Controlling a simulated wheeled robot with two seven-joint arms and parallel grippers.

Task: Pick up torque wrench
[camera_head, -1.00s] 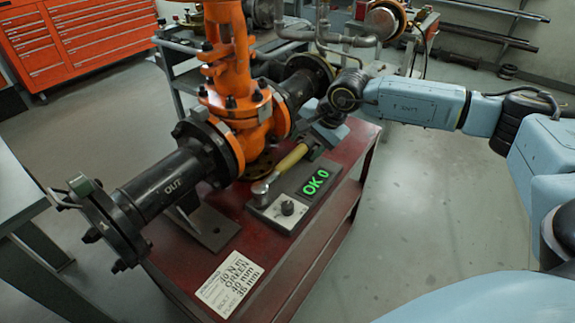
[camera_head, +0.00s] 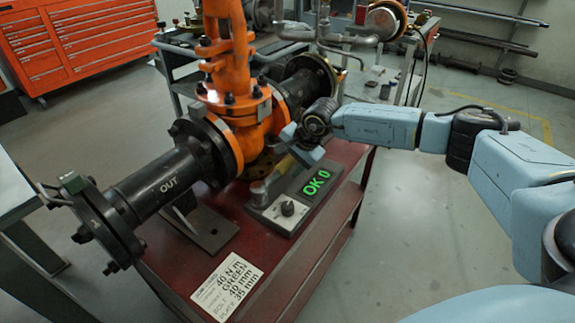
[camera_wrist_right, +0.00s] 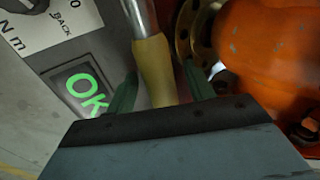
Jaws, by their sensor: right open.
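The torque wrench has a yellow handle (camera_head: 281,166) and a metal head (camera_head: 258,191). It lies on the grey tester box (camera_head: 271,211) beside the orange valve. My right gripper (camera_head: 294,156) is over the handle and hides part of it in the head view. In the right wrist view, the open fingers (camera_wrist_right: 160,88) lie on either side of the yellow handle (camera_wrist_right: 153,62), with gaps visible. Whether they reach down to its depth is hard to tell. The metal shaft (camera_wrist_right: 139,15) runs to the top edge. My left gripper is not in view.
The orange gate valve (camera_head: 233,95) and black flanged pipe (camera_head: 157,188) stand close left of the wrench on the red table (camera_head: 185,275). An instruction card (camera_head: 228,285) lies in front. Floor to the right is clear.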

